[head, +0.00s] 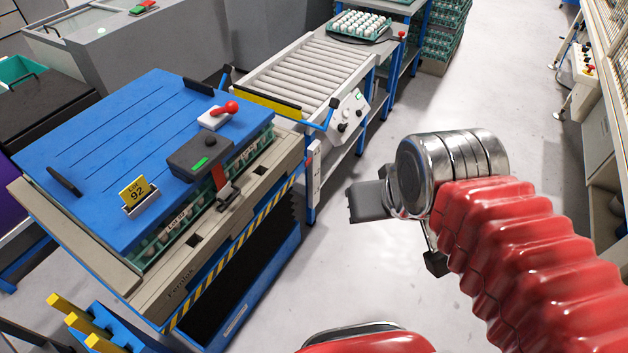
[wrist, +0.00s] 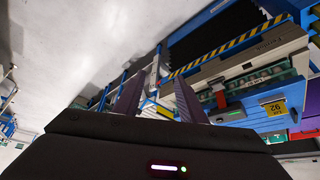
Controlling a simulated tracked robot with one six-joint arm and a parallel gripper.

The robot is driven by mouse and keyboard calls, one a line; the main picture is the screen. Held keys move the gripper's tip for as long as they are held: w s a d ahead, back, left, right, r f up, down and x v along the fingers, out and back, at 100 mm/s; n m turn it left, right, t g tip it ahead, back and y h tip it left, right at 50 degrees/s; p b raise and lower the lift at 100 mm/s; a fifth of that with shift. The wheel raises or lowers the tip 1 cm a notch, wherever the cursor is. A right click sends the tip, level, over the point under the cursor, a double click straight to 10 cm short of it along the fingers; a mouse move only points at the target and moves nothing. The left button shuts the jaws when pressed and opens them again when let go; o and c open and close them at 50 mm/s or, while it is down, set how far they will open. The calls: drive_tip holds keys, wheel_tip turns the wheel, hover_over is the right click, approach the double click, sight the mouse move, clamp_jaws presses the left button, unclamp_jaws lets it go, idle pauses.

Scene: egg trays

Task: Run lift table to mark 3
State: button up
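The lift table (head: 180,285) stands at the left in the head view, with a beige platform, a yellow-black striped edge and black bellows below. It carries green egg trays (head: 170,235) under a blue cover (head: 100,140). A white strip with small marks (head: 314,175) is on a post right of the table; its marks are too small to read. A grey panel with black knobs (head: 348,115) sits at the conveyor's near end. My gripper (head: 362,200) is to the right of the table, apart from it. In the wrist view its two fingers (wrist: 157,98) stand apart with nothing between them.
A roller conveyor (head: 310,70) runs back from the table, with an egg tray (head: 360,38) at its far end. A yellow "Lot 92" card (head: 134,189) and a red-handled lever (head: 228,108) are on the cover. Clear floor (head: 470,90) lies to the right.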

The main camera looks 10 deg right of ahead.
clamp_jaws()
idle(1.0)
